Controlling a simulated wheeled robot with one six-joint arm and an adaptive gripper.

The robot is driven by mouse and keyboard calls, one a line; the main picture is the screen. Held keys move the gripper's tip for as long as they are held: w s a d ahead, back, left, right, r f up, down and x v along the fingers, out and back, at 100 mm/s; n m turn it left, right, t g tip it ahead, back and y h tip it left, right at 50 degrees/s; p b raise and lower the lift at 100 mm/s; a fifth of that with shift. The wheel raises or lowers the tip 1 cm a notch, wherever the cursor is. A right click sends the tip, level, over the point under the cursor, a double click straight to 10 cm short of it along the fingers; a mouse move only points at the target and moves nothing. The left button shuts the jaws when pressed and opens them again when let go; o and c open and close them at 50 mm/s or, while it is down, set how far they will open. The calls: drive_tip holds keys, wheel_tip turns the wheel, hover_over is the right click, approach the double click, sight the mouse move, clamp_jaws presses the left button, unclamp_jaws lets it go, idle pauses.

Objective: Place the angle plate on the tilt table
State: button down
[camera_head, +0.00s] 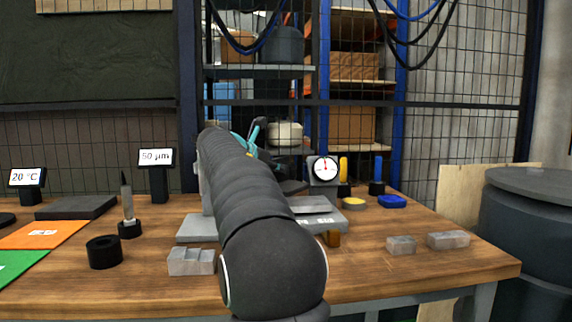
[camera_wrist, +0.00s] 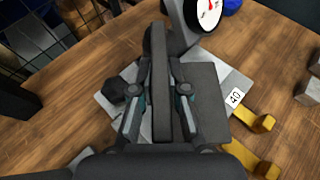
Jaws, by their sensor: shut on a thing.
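My gripper (camera_wrist: 160,92) is shut on the upright wall of a dark grey angle plate (camera_wrist: 207,92) in the wrist view. The plate's flat flange spreads to the right of the fingers. Beneath it is a light grey tilt table (camera_wrist: 239,80) with a label reading 40 and brass-coloured knobs. The held plate overlaps the tilt table; I cannot tell whether they touch. In the head view my arm hides much of the tilt table (camera_head: 318,223) and most of the gripper; teal finger parts show behind the arm.
A dial gauge (camera_head: 324,169) stands behind the tilt table. Grey blocks (camera_head: 448,240) lie at right, and a stepped block (camera_head: 191,262) lies in front at left. A black ring (camera_head: 104,252) and a pointed tool (camera_head: 128,208) stand farther left.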

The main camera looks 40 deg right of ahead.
sight(280, 181)
drive_tip(key=shift+f+b, duration=0.6)
drive_tip(key=shift+f, duration=1.25)
drive_tip(key=shift+f, duration=0.15)
drive_tip(key=c, duration=1.2)
unclamp_jaws()
drive_tip(key=shift+f, duration=0.15)
drive_tip(key=shift+a, duration=0.15)
drive_tip(key=v, duration=1.2)
drive_tip(key=shift+p, duration=0.35)
